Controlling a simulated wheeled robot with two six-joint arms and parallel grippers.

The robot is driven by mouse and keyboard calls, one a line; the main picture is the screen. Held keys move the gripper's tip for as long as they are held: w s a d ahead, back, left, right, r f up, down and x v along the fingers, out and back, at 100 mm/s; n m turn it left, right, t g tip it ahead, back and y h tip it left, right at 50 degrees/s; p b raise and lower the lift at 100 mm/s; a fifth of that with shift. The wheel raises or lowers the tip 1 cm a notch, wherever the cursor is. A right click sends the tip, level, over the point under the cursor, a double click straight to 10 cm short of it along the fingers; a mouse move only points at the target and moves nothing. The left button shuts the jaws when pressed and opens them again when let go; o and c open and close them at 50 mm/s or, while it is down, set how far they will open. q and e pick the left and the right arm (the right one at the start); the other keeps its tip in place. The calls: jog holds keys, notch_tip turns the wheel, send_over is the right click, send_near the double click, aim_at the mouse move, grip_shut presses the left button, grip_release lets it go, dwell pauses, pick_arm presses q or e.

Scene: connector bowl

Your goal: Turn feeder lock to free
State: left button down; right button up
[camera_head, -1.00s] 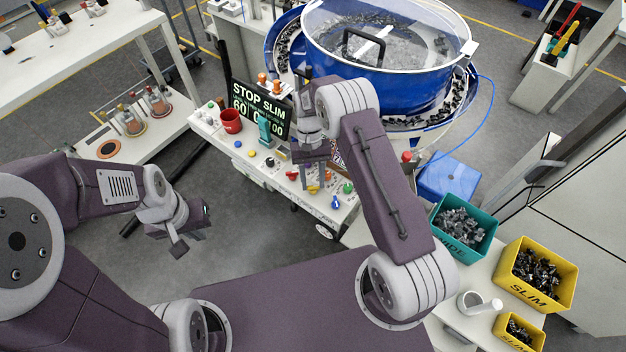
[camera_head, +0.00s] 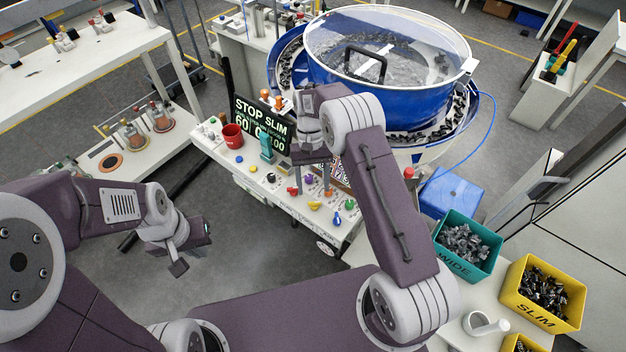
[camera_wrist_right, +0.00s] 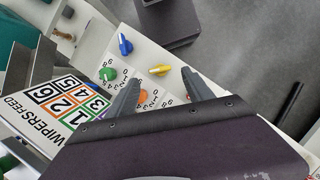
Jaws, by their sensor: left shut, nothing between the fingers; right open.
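The control panel (camera_head: 270,185) of the bowl feeder carries several coloured knobs. No knob has a label I can read as feeder lock. My right gripper (camera_head: 312,186) points down over the panel among the knobs, open. In the right wrist view, its two fingers (camera_wrist_right: 158,88) are spread above an orange knob (camera_wrist_right: 142,97) and a red one mostly hidden by a finger. Green (camera_wrist_right: 107,74), yellow (camera_wrist_right: 159,70) and blue (camera_wrist_right: 125,45) knobs stand beyond, beside number scales. My left gripper (camera_head: 192,252) is shut and empty, away from the panel at the left.
A display (camera_head: 262,125) reading STOP SLIM and a red cup (camera_head: 232,136) stand on the panel's far side. The blue bowl feeder (camera_head: 390,85) is behind. A teal WIDE bin (camera_head: 466,246) and yellow SLIM bin (camera_head: 545,315) stand right. A WIPERS FEED card (camera_wrist_right: 62,103) is beside the knobs.

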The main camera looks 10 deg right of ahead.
jog(key=shift+v, duration=2.35)
jog(key=s+d+r+t, duration=0.2)
jog(key=s+r, duration=0.5)
jog(key=r, duration=0.4)
jog(key=s+d+f+n+t, duration=0.1)
jog(key=s+d+f+t, duration=0.1)
jog(key=s+f, duration=0.6)
jog(key=s+t, duration=0.1)
jog(key=s, duration=0.2)
jog(key=shift+d+t, duration=0.25)
jog(key=shift+t, duration=0.05)
